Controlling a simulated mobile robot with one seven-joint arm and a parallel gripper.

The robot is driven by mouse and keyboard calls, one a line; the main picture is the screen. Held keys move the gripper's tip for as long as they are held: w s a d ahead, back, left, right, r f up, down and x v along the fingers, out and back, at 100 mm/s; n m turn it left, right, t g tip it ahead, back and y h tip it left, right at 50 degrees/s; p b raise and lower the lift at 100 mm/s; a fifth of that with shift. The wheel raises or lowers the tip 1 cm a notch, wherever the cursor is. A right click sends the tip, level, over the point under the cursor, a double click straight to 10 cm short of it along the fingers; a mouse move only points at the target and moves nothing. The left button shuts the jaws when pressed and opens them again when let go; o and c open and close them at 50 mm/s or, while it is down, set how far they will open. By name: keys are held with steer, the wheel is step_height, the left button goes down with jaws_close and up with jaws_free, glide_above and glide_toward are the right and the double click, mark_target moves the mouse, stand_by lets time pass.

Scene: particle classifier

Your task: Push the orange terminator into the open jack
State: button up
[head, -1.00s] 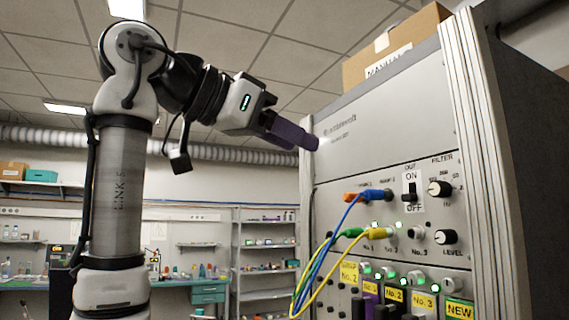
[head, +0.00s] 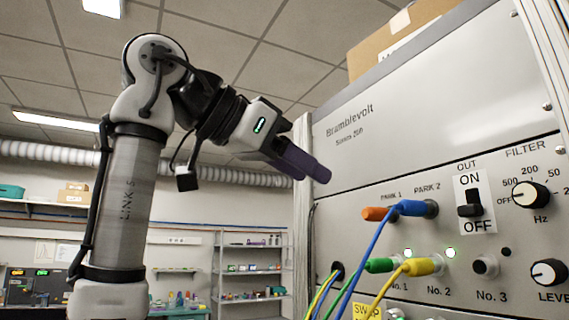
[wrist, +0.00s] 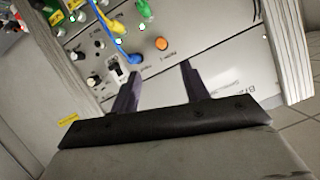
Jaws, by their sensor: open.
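The orange terminator (head: 376,213) sits in the PARK 1 socket of the grey front panel (head: 400,110), left of the blue plug (head: 410,207) at PARK 2. The open jack No. 3 (head: 486,265) is lower right, empty, with a dark hole. My gripper (head: 308,170) is open and empty, up and left of the terminator and apart from it. In the wrist view the terminator (wrist: 162,43) shows beyond and between my two spread dark fingers (wrist: 160,78), with the blue plug (wrist: 120,57) to its left.
A green plug (head: 380,265) is in No. 1 and a yellow plug (head: 420,266) in No. 2. Their cables and the blue cable (head: 362,255) hang below and left of the terminator. An ON/OFF switch (head: 470,203) and FILTER knob (head: 530,195) stick out at right.

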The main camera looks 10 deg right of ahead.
mark_target(365, 213)
steer(key=p+x, duration=0.1)
steer(key=x, duration=1)
steer(key=shift+w+d+p, duration=0.15)
steer(key=shift+p, duration=0.2)
jaws_close()
steer(key=shift+f, duration=0.1)
steer(key=s+a+b, duration=0.2)
steer(key=a, duration=0.5)
steer(key=shift+s, duration=0.3)
stand_by(1.0)
steer(key=shift+a, duration=0.2)
stand_by(0.5)
